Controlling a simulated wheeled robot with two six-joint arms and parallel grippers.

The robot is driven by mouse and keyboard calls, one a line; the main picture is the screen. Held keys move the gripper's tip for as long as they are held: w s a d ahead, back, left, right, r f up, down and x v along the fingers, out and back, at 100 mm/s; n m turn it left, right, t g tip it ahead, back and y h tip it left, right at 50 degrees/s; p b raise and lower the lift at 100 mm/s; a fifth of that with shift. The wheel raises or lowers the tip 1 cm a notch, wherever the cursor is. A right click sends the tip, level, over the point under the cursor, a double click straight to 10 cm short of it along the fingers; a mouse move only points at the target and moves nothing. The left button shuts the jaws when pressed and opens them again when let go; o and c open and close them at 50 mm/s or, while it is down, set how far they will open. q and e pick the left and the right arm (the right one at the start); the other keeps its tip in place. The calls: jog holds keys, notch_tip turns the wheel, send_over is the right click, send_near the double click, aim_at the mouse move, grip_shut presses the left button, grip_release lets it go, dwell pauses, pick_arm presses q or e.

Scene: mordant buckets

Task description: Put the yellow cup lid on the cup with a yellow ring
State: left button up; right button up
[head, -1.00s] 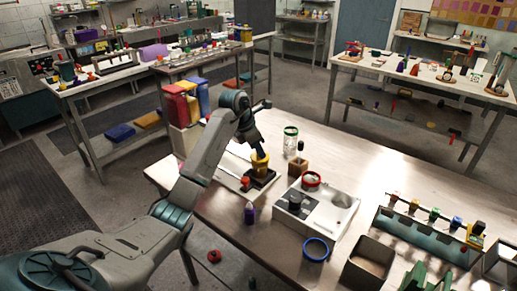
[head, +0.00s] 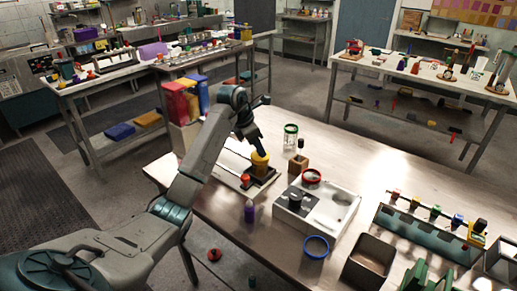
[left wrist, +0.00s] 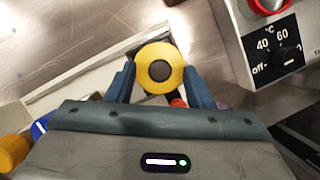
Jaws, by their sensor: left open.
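A yellow round piece (head: 260,163) stands on a dark base near the left edge of the table. In the left wrist view it is a yellow disc (left wrist: 146,66) with a dark round centre. I cannot tell whether it is the lid alone or a lid on a cup with a yellow ring. My left gripper (head: 259,152) is right above it. In the left wrist view its open fingers (left wrist: 160,78) stand on either side of the disc, with little gap. My right gripper is not in view.
A green-rimmed glass jar (head: 290,138) stands behind. A purple bottle (head: 249,212) stands near the front left edge.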

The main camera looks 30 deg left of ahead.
pick_arm(q)
jog(key=v, duration=0.9)
jog(key=shift+r+p, duration=0.3)
jog(key=shift+p, duration=0.05)
jog(key=shift+s+f, duration=0.1)
jog(key=shift+s, duration=0.05)
